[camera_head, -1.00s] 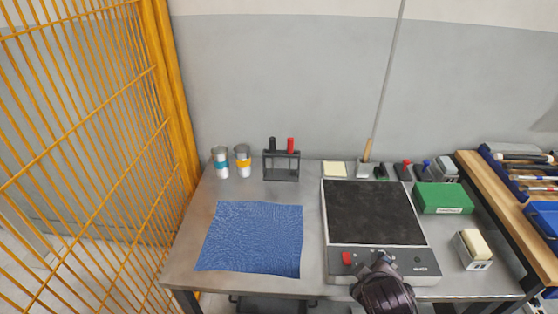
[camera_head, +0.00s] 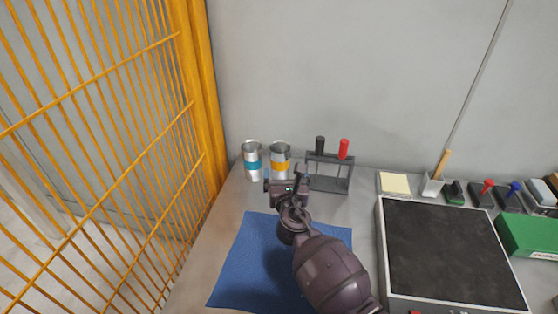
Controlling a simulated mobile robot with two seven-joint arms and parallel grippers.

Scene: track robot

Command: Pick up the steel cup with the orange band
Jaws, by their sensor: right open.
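The steel cup with the orange band (camera_head: 280,153) stands upright at the back of the table, left of the small rack. Its lower part is partly hidden by my right gripper. A similar steel cup with a teal band (camera_head: 252,160) stands just to its left. My right gripper (camera_head: 284,173) is open, with its fingers spread toward the orange-banded cup, one on each side of it in the picture. I cannot tell whether they are around the cup or short of it. My left gripper is not in view.
A rack with a black and a red handle (camera_head: 331,172) stands close to the right of the cups. A blue cloth (camera_head: 245,268) lies under my right arm. A black-topped plate (camera_head: 447,250) is at right. A yellow mesh fence (camera_head: 100,140) borders the left.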

